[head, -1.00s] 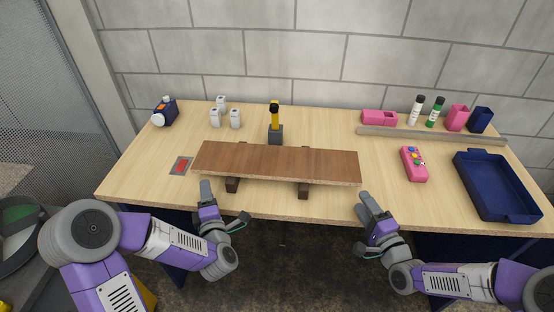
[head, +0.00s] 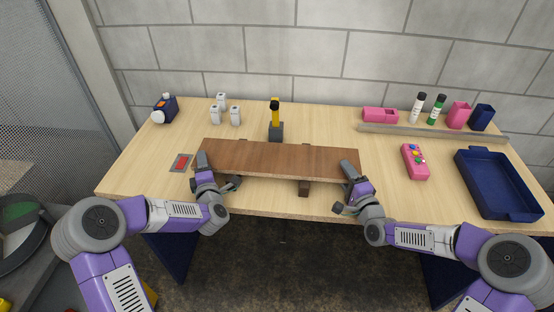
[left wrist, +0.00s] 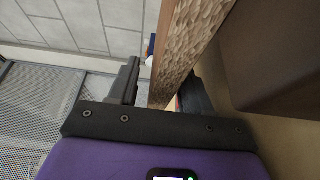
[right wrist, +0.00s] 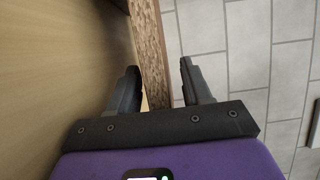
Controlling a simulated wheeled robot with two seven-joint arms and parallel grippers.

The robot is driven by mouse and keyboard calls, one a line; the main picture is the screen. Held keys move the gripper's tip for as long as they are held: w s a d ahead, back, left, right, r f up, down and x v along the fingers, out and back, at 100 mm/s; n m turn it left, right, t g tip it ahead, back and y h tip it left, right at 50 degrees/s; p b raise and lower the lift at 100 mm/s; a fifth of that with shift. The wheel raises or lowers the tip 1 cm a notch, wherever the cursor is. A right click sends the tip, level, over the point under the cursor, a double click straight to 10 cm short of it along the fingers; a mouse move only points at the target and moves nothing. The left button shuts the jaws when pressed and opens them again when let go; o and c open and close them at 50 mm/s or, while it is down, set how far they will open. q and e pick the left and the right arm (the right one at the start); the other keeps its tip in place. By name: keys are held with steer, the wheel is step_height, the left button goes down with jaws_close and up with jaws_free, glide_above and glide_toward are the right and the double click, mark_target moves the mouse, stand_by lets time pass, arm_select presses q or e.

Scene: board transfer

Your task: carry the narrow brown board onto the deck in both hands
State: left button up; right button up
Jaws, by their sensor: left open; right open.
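The narrow brown board (head: 278,160) lies level across two dark brown supports near the table's front edge; the right support (head: 304,188) shows below it. My left gripper (head: 203,163) is open at the board's left end. In the left wrist view the board's end (left wrist: 178,62) stands between the open fingers (left wrist: 162,85). My right gripper (head: 350,171) is open at the board's right end. In the right wrist view the board's end (right wrist: 151,50) reaches between the fingers (right wrist: 158,82), nearer the left one. I cannot tell which surface is the deck.
Behind the board stands a yellow-and-black tool in a grey block (head: 276,130). A red-and-grey plate (head: 181,162) lies left of the board. A pink button box (head: 415,162) and a blue tray (head: 530,216) are at the right. A grey bar (head: 430,133) lies behind them.

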arm_select(q)
steer(key=shift+w+a, duration=0.1)
steer(key=shift+w, duration=0.1)
arm_select(e)
steer(key=shift+w+a, duration=0.1)
steer(key=shift+w, duration=0.1)
arm_select(q)
jaws_close()
arm_select(e)
jaws_close()
arm_select(q)
steer(key=shift+r, duration=0.15)
stand_by(0.8)
